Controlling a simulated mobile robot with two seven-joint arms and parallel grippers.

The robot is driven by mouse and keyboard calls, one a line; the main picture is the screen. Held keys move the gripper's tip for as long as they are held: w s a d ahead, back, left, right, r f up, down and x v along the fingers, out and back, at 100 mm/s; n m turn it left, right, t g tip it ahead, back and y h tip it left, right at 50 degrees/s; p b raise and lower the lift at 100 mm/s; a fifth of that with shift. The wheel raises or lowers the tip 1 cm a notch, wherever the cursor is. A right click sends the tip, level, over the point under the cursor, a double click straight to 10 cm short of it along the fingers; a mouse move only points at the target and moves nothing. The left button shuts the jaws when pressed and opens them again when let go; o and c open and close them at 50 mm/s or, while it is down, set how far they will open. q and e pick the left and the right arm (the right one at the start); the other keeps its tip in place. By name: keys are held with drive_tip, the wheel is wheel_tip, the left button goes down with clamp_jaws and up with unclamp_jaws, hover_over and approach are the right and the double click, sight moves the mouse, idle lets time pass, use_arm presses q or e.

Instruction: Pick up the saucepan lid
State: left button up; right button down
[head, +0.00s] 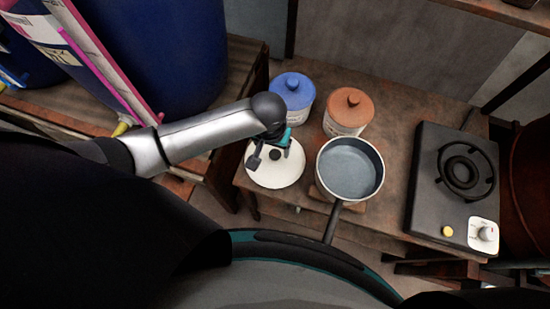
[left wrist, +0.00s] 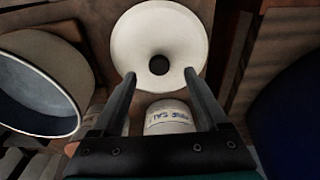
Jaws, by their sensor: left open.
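The saucepan lid (head: 278,176) is a white disc with a dark round knob, lying on the wooden table left of the saucepan. It also shows in the left wrist view (left wrist: 143,43), with its knob (left wrist: 159,65) seen between the fingers. My left gripper (head: 270,153) is over the lid, close to the knob, and hides part of the lid's far side. In the left wrist view the gripper (left wrist: 159,80) is open, with a finger on each side of the knob and nothing held. The grey saucepan (head: 349,169) stands to the right, its handle pointing toward me. My right gripper is not in view.
A blue lidded jar (head: 292,92) and an orange-brown lidded jar (head: 348,113) stand behind the lid and saucepan. A black burner (head: 430,190) with knobs is at the table's right. A large blue barrel (head: 160,50) stands at the back left.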

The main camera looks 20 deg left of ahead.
sight(275, 154)
use_arm(q)
drive_tip(key=f+b, duration=0.1)
drive_tip(key=f, duration=0.1)
drive_tip(key=w+f, duration=0.1)
drive_tip(key=f, duration=0.1)
drive_tip(key=shift+w+d+f+b, duration=0.1)
drive_tip(key=shift+f+b, duration=0.3)
drive_tip(key=shift+c, duration=0.3)
clamp_jaws()
idle(0.8)
